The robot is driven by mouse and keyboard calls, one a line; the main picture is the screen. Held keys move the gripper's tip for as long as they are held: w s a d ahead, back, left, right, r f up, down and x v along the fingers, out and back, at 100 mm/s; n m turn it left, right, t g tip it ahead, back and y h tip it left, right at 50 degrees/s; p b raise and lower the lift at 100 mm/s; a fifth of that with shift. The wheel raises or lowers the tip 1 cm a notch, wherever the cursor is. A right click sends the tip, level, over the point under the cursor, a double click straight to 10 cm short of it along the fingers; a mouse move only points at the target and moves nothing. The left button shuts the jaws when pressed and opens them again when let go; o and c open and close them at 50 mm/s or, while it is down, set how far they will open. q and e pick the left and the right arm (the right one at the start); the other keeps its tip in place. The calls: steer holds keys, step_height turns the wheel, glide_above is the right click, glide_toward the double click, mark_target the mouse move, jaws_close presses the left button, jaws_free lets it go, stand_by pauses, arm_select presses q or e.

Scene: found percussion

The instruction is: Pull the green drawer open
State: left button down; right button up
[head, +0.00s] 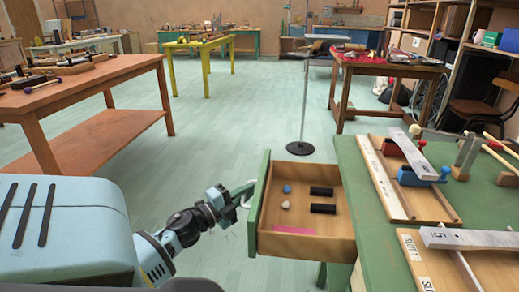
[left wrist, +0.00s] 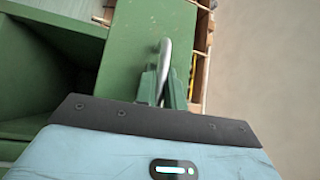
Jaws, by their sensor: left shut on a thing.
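The green drawer (head: 257,205) stands pulled out from the green table (head: 345,153). Its front is green, and its wooden inside shows. In the drawer lie two black blocks (head: 322,208), a small blue thing (head: 287,189), a pale lump (head: 285,205) and a pink strip (head: 293,231). My left gripper (head: 243,195) is at the outer face of the drawer front. In the left wrist view its fingers (left wrist: 164,88) are shut on the silver handle (left wrist: 165,53), which stands out from the green front (left wrist: 132,45). My right gripper is not in view.
Wooden boards with metal bars (head: 420,165) and small blocks lie on the green table. A thin stand with a round black base (head: 300,148) is on the floor behind the drawer. An orange table (head: 90,75) is at left. The floor between is clear.

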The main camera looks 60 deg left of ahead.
arm_select(q)
steer(key=shift+s+a, duration=0.2)
steer(key=shift+s, duration=0.05)
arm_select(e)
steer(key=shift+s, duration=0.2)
arm_select(q)
steer(key=c, duration=1.8)
jaws_free()
steer(key=shift+o, duration=0.2)
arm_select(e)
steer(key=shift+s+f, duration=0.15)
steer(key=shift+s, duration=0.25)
